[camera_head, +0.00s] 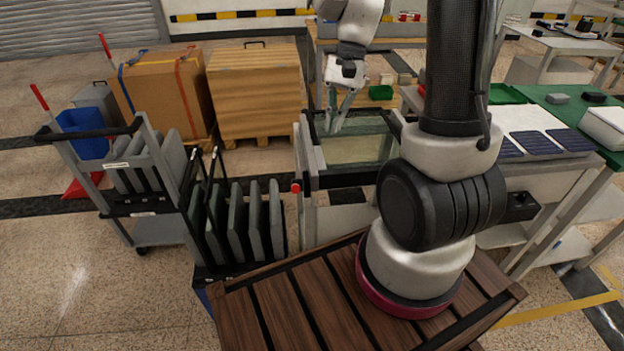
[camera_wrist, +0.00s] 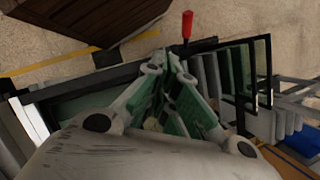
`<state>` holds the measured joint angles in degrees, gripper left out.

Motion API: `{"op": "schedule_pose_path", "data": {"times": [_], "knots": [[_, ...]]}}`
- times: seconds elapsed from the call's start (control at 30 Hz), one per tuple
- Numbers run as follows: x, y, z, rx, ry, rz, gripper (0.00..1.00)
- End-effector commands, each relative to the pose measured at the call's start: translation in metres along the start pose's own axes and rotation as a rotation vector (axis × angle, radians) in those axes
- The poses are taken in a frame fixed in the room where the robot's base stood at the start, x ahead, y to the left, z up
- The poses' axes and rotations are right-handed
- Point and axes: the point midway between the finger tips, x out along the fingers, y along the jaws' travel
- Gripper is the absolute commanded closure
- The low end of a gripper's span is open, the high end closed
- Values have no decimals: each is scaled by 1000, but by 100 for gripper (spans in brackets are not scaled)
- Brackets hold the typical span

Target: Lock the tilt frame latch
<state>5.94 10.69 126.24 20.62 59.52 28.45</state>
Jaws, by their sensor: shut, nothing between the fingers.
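The tilt frame (camera_head: 312,167) is a grey metal frame around a pane of greenish glass, at the centre of the head view. Its dark edge and pane also show in the wrist view (camera_wrist: 75,104). A red-tipped handle (camera_head: 295,188), which looks like the latch, is at the frame's near left corner. The same red handle (camera_wrist: 187,26) appears beyond my fingertips in the wrist view. My gripper (camera_head: 335,127) points down over the far left part of the frame, shut and empty. Its fingers (camera_wrist: 167,62) come together in the wrist view. Whether the fingertips touch the frame is unclear.
Racks with upright dark panels (camera_head: 238,225) stand close left of the frame. A wooden crate (camera_head: 255,92) and a cardboard box (camera_head: 165,95) are behind them. A bench with dark blue panels (camera_head: 555,142) is at the right. Floor is open at the lower left.

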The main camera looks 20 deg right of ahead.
Motion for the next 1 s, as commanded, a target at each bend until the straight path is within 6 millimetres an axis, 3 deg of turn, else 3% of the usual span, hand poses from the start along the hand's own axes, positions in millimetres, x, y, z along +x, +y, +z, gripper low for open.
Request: {"op": "schedule_pose_path", "data": {"times": [0.1,0.2,0.67,0.83,1.0], "knots": [[-7,-23,0,183,-24,-61,100],[-6,-25,4,270,-39,-66,100],[-4,-24,4,305,-40,-63,100],[15,-25,6,305,-43,-60,100],[50,-27,7,304,-42,-58,100]]}}
